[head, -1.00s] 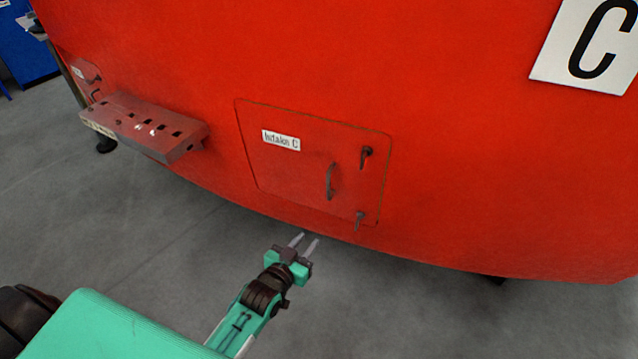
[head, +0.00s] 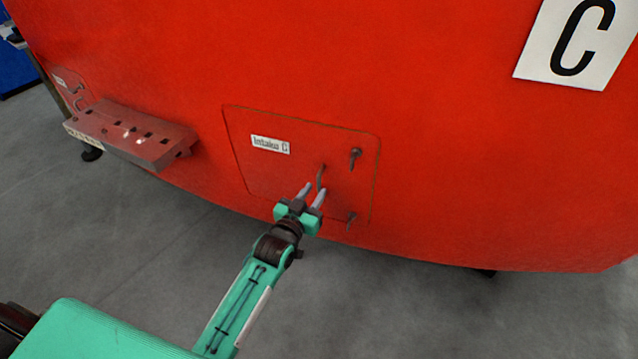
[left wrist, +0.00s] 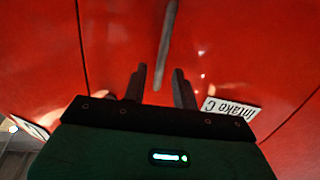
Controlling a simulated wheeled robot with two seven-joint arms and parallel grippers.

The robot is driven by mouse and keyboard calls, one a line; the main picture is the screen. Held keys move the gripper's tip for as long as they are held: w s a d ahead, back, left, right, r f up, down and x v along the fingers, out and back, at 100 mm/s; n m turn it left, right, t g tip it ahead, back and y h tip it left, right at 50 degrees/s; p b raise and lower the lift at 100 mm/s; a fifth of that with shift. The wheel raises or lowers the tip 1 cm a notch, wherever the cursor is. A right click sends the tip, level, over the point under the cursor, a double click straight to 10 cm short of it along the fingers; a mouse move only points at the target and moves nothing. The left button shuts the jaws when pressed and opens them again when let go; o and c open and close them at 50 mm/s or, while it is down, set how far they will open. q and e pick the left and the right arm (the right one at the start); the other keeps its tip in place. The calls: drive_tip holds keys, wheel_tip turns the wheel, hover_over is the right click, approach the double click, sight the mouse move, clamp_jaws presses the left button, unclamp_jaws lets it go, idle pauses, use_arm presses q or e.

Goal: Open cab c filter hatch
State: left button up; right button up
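The red filter hatch (head: 255,175) is a panel with a thin outline and a white "Intake C" label (head: 270,144). It looks closed, flush with the red cab. A curved handle (head: 321,176) and two dark latches, an upper one (head: 355,158) and a lower one (head: 351,221), sit on its right half. My left gripper (head: 313,190) is open in front of the hatch, its fingertips close to the handle's lower end. In the left wrist view the handle (left wrist: 166,45) lies ahead, between the lines of the two fingers (left wrist: 160,85). Contact cannot be told. My right gripper is not in view.
A red step (head: 130,135) with square holes juts out from the cab left of the hatch. A white "C" plate (head: 575,45) is at the upper right. The grey floor (head: 400,310) below the cab is clear.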

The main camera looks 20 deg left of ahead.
sight(318, 187)
use_arm(q)
drive_tip(key=shift+w+d, duration=0.2)
drive_tip(key=shift+w, duration=1.6)
drive_tip(key=shift+c, duration=0.2)
clamp_jaws()
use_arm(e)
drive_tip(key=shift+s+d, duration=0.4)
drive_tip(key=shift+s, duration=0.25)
